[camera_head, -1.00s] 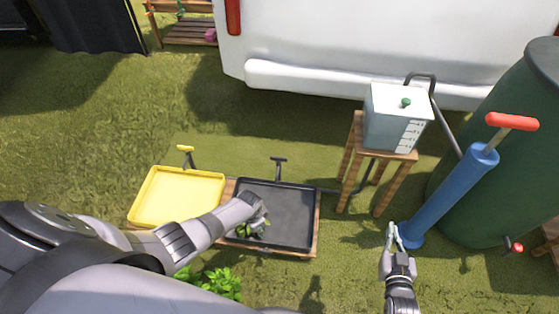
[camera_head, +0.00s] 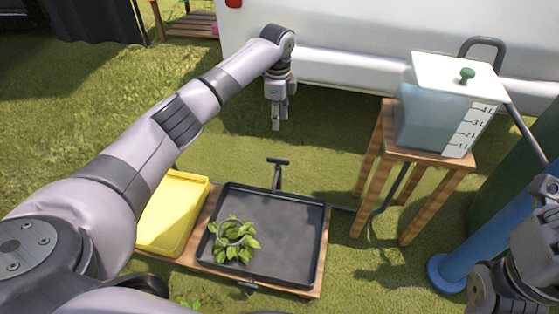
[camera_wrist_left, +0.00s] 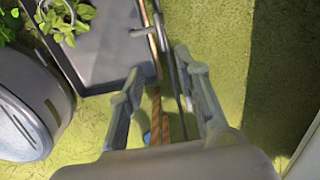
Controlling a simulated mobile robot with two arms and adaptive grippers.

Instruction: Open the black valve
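The black valve (camera_head: 278,162) has a T-shaped handle and stands upright behind the black tray (camera_head: 322,245). My left gripper (camera_head: 276,124) points down just above and behind the valve handle, apart from it. In the left wrist view the fingers of my left gripper (camera_wrist_left: 165,82) are spread with nothing held between them. A small grey lever (camera_wrist_left: 140,33) shows by the tray edge there; I cannot tell if it is the valve. My right gripper is at the right edge of the head view, beside the blue pump, partly cut off.
A plant (camera_head: 232,240) lies in the black tray, with a yellow tray (camera_head: 172,212) to its left. A water tank (camera_head: 440,110) with a green knob stands on a wooden stool (camera_head: 420,200). A white vehicle (camera_head: 350,40) stands behind.

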